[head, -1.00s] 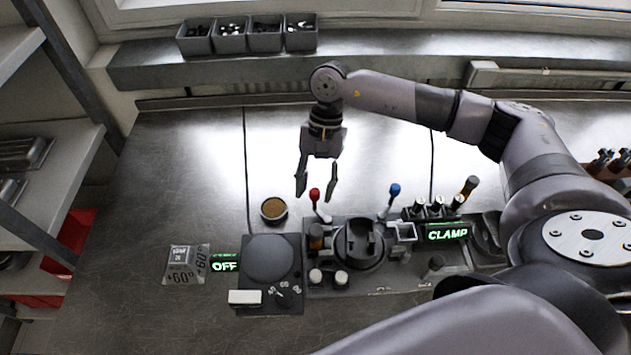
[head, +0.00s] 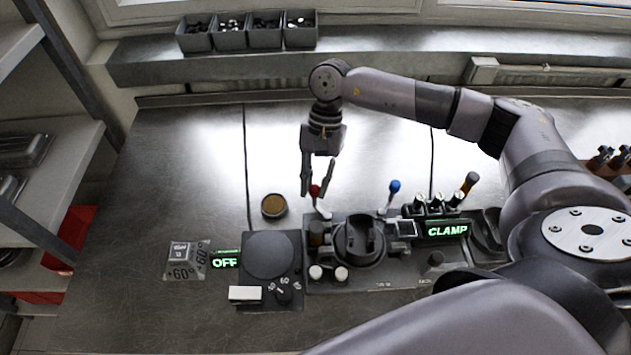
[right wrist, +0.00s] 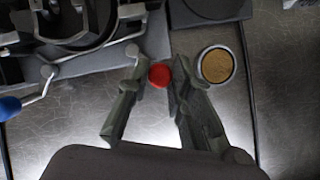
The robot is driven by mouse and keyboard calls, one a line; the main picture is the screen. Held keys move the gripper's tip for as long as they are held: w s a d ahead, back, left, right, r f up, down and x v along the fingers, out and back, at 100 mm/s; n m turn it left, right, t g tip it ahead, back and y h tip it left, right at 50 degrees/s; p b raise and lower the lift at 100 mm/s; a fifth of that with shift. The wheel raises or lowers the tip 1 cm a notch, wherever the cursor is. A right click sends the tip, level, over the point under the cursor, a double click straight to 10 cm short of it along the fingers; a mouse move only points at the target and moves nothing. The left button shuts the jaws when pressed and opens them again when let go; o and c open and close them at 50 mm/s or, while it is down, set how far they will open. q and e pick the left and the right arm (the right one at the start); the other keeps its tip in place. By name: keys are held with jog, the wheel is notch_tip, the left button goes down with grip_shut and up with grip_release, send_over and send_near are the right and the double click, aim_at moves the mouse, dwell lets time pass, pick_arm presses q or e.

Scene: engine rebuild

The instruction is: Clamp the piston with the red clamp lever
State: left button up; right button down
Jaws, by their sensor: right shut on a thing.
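The red clamp lever (head: 315,191) stands at the left rear of the fixture (head: 320,285), with its red knob up. My right gripper (head: 317,197) reaches down from behind with its fingers around the knob. In the right wrist view the red knob (right wrist: 160,75) sits between the fingertips of my right gripper (right wrist: 159,74), which is shut on it. A dark slotted round part (head: 359,238), which looks like the piston, sits upright in the round holder in the middle of the fixture. My left gripper is not in view.
A blue-knobbed lever (head: 394,187) stands right of the red one. A lit CLAMP sign (head: 447,230) is on the right. A round brown-filled tin (head: 274,206) and a dial unit (head: 270,257) with an OFF sign lie left. The bench behind is clear.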

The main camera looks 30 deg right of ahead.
jog(key=shift+d+f+m+b, duration=0.2)
jog(key=shift+m+b, duration=0.3)
jog(key=shift+b, duration=0.3)
jog(key=shift+s+d+r+m+t+b, duration=0.1)
jog(key=shift+s+d+m+t+b, duration=0.6)
jog(key=shift+m+b, duration=1.95)
jog(key=shift+s+d+r+m+t+b, duration=0.1)
jog(key=shift+s+d+m+t+b, duration=0.25)
jog(key=shift+d+m+t+b, duration=1.5)
jog(key=shift+s+a+m+t+b, duration=0.35)
jog(key=shift+s+m+b, duration=0.15)
jog(key=shift+m+b, duration=2.95)
jog(key=shift+n+b, duration=0.35)
jog(key=shift+b, duration=0.15)
jog(key=c, duration=1.4)
grip_release()
jog(key=shift+c, duration=0.2)
jog(key=shift+d, duration=0.1)
